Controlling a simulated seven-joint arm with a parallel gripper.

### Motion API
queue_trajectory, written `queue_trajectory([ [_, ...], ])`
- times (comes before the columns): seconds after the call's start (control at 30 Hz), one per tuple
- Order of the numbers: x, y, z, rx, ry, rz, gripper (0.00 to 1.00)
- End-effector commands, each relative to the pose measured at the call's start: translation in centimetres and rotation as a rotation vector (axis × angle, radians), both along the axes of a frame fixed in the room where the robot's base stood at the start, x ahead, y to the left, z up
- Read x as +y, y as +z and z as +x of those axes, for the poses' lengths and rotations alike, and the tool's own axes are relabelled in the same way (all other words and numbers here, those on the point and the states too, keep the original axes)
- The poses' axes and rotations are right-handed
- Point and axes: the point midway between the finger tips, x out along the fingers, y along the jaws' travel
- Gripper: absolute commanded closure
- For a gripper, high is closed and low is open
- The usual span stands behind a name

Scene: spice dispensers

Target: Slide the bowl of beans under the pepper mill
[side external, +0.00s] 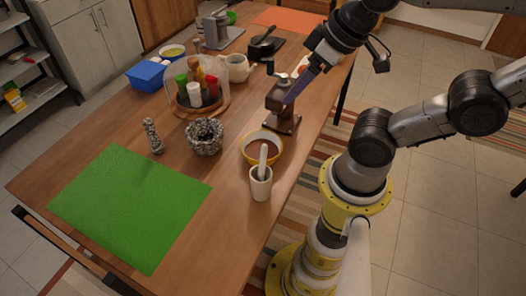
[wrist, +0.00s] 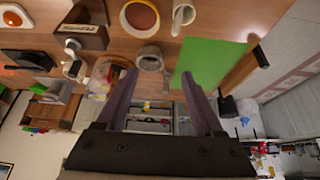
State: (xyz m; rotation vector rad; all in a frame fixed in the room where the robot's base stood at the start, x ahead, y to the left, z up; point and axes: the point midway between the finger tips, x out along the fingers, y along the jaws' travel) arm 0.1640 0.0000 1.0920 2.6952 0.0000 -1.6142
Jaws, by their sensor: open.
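The bowl of beans (side external: 278,139) has a yellow rim and brown contents. It sits on the table near its right edge, just in front of the pepper mill's base; it also shows at the top of the wrist view (wrist: 126,20). The pepper mill (side external: 280,118) is a brown wooden body with a metal top on a stand; it also shows at the wrist view's upper left (wrist: 83,41). My gripper (side external: 287,102) is open and empty, with its purple fingers overlapping the mill in the side view. Whether they touch it I cannot tell. Both fingers show in the wrist view (wrist: 158,80).
A white mortar with pestle (side external: 261,188) stands close in front of the bowl. A grey stone mortar (side external: 205,138) stands to its left. A spice carousel (side external: 190,110) and teapot (side external: 238,69) stand farther back. The green mat (side external: 130,205) is clear.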

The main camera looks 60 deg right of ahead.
Motion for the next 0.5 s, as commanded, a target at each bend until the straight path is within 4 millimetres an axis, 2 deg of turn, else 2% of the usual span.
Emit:
queue_trajectory([
  [0.07,0.0,0.0,0.0,0.0,0.0,0.0,0.31],
  [0.27,0.0,0.1,0.1,-0.007,-0.07,0.037,0.65],
  [0.43,0.0,1.1,2.0,-0.059,-0.337,0.194,0.96],
  [0.47,0.0,1.1,2.6,-0.059,-0.399,0.229,1.0],
  [0.5,0.0,0.9,3.5,-0.051,-0.482,0.275,1.0],
])
